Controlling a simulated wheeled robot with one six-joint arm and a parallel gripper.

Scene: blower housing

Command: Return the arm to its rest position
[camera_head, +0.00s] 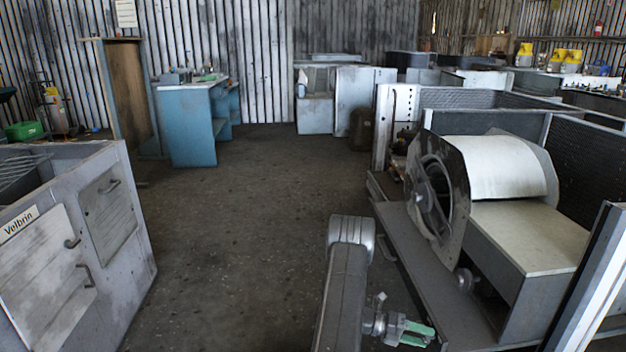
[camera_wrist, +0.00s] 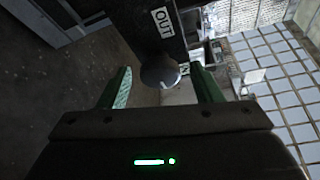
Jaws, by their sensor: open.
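My gripper (camera_head: 418,334) has green fingers and hangs at the lower middle of the head view, beside the lower edge of the blower unit. In the wrist view my gripper (camera_wrist: 160,76) has its two green fingers spread wide apart. A round grey knob-like part (camera_wrist: 160,73) shows between the fingertips; whether it is near them or farther off I cannot tell. The blower housing (camera_head: 500,167), with a pale curved cover and a dark round side opening, sits in the open metal cabinet at right. My arm is bent, with its elbow at lower middle.
A dark panel with an OUT label (camera_wrist: 162,20) shows in the wrist view. A grey cabinet marked Velbrin (camera_head: 60,240) stands at left, a blue workbench (camera_head: 190,125) behind it. The concrete floor (camera_head: 250,220) between is clear. The blower cabinet's ledge and handle are close to my gripper.

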